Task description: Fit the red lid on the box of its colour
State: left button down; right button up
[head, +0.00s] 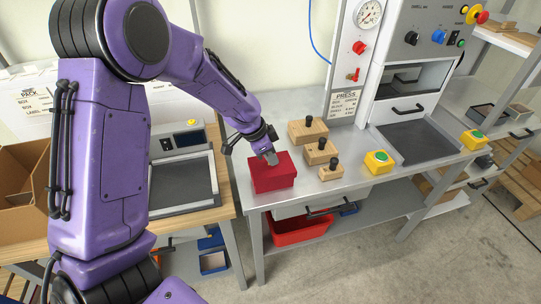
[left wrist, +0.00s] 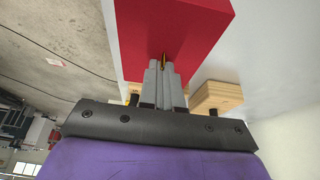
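A red box-shaped thing (head: 273,181) stands upright near the left front corner of the grey bench. Its top is a flat red face, the red lid (head: 285,161); I cannot make out a seam between lid and box. My left gripper (head: 271,158) points down at the middle of this top. In the left wrist view, its fingers (left wrist: 164,66) are close together around a small brass-coloured piece at the red face (left wrist: 145,45). The fingertips partly hide that piece. My right gripper is not in view.
Several wooden blocks with black knobs (head: 320,152) stand just right of the red box. A yellow button box (head: 379,162) and the press (head: 408,80) are farther right. A red bin (head: 300,229) sits below the bench. A cardboard box (head: 22,190) is at the left.

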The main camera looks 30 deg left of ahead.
pick_arm(q)
jog(key=shift+f+b, duration=0.85)
jog(key=shift+f, duration=0.45)
dwell(0.9)
jog(key=c, duration=1.3)
grip_release()
jog(key=shift+o, duration=0.2)
